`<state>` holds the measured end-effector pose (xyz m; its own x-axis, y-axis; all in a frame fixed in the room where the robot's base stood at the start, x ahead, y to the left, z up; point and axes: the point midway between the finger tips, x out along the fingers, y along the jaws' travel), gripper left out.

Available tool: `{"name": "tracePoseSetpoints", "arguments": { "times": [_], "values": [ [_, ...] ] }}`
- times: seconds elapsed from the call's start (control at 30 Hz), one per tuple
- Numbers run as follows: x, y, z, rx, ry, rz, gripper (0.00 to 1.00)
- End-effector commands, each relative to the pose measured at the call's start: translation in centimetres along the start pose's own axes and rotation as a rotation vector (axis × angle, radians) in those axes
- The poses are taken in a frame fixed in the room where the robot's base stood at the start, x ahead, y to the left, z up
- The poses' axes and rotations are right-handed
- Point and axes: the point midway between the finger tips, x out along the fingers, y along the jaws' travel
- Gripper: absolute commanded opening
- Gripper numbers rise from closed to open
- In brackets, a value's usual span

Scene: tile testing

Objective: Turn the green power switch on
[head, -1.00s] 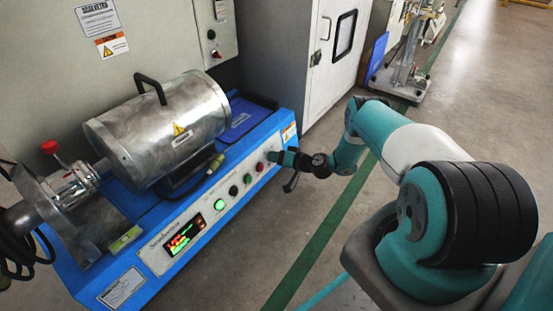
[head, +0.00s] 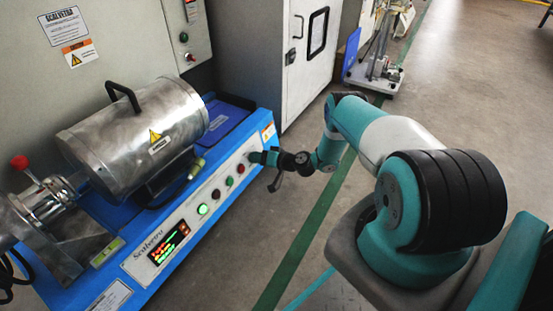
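A blue machine carries a sloping white control panel (head: 190,222) along its front. A row of round knobs sits on the panel: a brightly lit green one (head: 203,209), a black one (head: 216,194), a darker green one (head: 229,181) and a red one (head: 240,168). I cannot tell which green one is the power switch. My gripper (head: 257,158) is at the far right end of this row, just past the red button. It covers that part of the panel. I cannot tell whether it touches the panel, or whether its fingers are open or shut.
A lit display (head: 168,243) is at the panel's near left end. A metal drum (head: 135,140) with a black handle lies on the machine, with a red-knobbed lever (head: 19,162) at left. A grey cabinet (head: 300,75) stands behind. Floor in front of the machine is clear.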

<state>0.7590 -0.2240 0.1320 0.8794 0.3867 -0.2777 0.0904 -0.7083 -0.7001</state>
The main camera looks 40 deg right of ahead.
Motion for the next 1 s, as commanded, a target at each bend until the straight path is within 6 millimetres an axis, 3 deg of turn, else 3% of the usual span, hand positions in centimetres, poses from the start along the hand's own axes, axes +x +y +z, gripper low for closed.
{"name": "tracePoseSetpoints", "arguments": {
  "times": [0.6,0.8,1.0],
  "values": [
    [-14.2,-0.2,-0.4,0.005,0.007,0.005,0.37],
    [-16.4,0.0,-0.2,0.003,0.004,0.003,0.37],
    [-16.7,0.0,0.0,0.002,0.003,0.001,0.37]
  ]
}}
